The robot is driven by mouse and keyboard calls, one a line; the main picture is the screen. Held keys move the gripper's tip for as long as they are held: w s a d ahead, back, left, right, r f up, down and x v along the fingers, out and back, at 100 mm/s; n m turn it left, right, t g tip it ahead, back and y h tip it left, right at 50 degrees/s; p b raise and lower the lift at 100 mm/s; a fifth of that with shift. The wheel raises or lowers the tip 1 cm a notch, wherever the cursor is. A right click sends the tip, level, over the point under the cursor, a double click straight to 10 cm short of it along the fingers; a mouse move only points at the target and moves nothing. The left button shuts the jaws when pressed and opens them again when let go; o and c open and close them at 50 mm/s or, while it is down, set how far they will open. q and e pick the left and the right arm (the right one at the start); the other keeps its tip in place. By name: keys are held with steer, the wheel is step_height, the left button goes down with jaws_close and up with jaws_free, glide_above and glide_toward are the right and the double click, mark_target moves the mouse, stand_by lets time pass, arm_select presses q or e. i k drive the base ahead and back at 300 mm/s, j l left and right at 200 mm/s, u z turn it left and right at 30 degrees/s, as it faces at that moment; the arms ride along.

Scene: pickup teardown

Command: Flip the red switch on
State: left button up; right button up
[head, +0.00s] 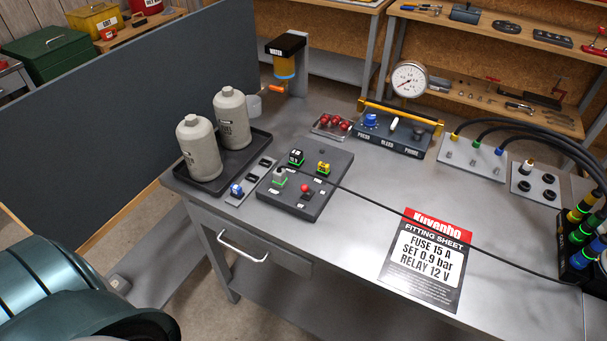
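A small red knob (305,188), which looks like the red switch, stands on a dark grey panel (318,170) lying on the metal workbench. Whether it is on or off is too small to tell. A thin black cable runs from near the panel across the bench to the right. Neither of my grippers shows in the head view.
Two grey bottles (199,150) stand in a black tray (250,150) left of the panel. A narrow strip with a blue knob (237,189) lies between. A fitting sheet (427,260) lies front right. A gauge unit (409,79) stands behind. Bench front centre is clear.

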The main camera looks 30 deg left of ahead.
mark_target(305, 188)
steer(key=k+j, duration=0.1)
steer(key=j, duration=0.8)
steer(key=k+j, duration=0.15)
steer(key=j, duration=0.3)
